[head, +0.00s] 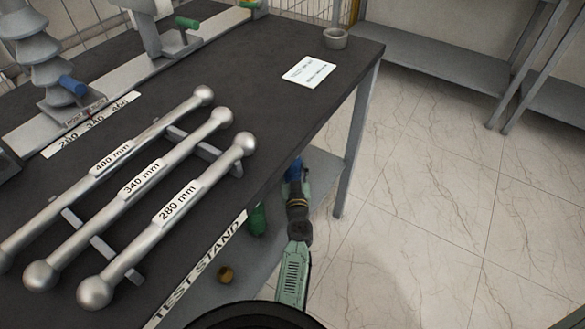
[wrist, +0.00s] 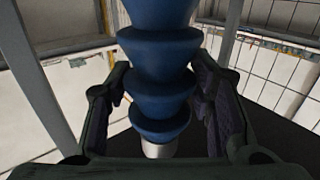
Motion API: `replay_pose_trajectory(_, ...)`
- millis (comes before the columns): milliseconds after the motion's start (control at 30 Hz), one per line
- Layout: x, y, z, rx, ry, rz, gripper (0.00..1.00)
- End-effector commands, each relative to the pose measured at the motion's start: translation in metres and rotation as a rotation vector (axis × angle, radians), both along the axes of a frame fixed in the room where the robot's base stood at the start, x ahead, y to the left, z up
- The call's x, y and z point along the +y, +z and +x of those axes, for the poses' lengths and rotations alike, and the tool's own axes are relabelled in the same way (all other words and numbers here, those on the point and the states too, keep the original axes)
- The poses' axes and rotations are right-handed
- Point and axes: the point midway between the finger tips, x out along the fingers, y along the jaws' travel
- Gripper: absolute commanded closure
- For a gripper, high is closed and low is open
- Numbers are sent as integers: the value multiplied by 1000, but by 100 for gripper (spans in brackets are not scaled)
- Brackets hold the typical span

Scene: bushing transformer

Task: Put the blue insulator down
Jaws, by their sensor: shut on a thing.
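The blue insulator (wrist: 160,85) is a ribbed stack of blue discs with a pale metal end, standing between my gripper's two fingers in the wrist view. My gripper (wrist: 160,75) is shut on it. In the head view my gripper (head: 296,188) is beyond the table's right edge, below the level of the top, at the open side of the lower shelf (head: 318,170). A small part of the blue insulator (head: 294,171) shows at its tip; the rest is hidden. I cannot tell whether the insulator touches the shelf.
The dark table top (head: 285,105) holds three silver rods with ball ends (head: 170,205), a white card (head: 308,71) and a grey cup (head: 335,38). A green object (head: 257,219) and a brown ball (head: 226,275) are on the lower shelf. A table leg (head: 356,150) stands near my gripper. The floor to the right is clear.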

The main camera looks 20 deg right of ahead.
Motion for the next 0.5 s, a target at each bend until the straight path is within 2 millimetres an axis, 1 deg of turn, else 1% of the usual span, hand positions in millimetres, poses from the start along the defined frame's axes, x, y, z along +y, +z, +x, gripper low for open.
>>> replay_pose_trajectory(33,-1,3,0,-3,0,-2,98)
replay_pose_trajectory(167,-1,3,0,-3,0,-2,98)
replay_pose_trajectory(333,-1,-1,0,-2,0,-3,98)
replay_pose_trajectory(367,-1,-2,0,-1,0,0,51)
replay_pose_trajectory(500,-1,-1,0,-1,0,0,41)
